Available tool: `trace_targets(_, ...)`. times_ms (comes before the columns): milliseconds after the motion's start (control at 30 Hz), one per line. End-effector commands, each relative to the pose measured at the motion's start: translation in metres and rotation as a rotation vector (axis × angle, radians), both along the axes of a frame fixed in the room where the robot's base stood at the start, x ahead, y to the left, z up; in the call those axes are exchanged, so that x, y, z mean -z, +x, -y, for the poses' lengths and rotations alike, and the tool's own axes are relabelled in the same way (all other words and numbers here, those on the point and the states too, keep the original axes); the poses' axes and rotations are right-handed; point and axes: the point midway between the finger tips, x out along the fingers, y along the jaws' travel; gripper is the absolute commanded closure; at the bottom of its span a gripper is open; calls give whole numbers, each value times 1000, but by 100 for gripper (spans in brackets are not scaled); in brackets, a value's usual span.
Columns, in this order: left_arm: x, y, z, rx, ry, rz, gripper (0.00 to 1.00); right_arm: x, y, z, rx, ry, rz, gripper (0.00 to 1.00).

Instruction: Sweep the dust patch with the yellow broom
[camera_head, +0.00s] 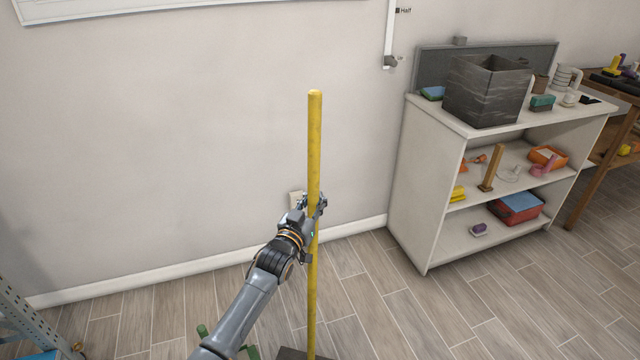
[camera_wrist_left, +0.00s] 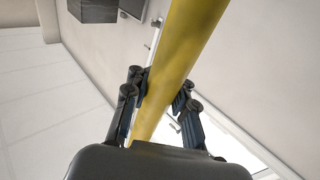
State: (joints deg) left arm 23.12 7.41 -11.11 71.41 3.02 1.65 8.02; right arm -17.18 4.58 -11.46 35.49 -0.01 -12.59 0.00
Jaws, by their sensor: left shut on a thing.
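The yellow broom (camera_head: 314,140) stands upright in the head view, its long handle running down to the bottom edge. A dark part at its foot (camera_head: 298,353) is cut off by the frame edge. My left gripper (camera_head: 314,206) is shut around the handle at about mid-height. In the left wrist view the yellow handle (camera_wrist_left: 180,50) passes between the fingers of the left gripper (camera_wrist_left: 158,105). The dust patch cannot be made out in either view. My right gripper is not in view.
A white shelf unit (camera_head: 420,190) stands to the right, with a dark box (camera_head: 487,92) on top and small items on its shelves. A wooden table (camera_head: 605,150) is at the far right. Blue-grey metal framing (camera_head: 30,315) shows lower left. Wood-plank floor (camera_head: 400,310) is open before the wall.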

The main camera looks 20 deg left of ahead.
Motion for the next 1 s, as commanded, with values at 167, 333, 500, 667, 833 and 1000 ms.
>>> trace_targets(167,-7,-20,-2,0,-1,6,100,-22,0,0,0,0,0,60)
trace_targets(333,-7,-38,-5,1,0,6,100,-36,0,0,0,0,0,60)
trace_targets(500,-7,-56,-7,1,0,6,100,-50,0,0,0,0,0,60)
trace_targets(667,-6,-74,-10,0,0,5,100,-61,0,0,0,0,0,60)
trace_targets(833,-6,-92,-12,0,0,5,100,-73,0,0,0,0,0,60)
trace_targets(1000,-6,-110,-14,1,0,5,100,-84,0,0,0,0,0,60)
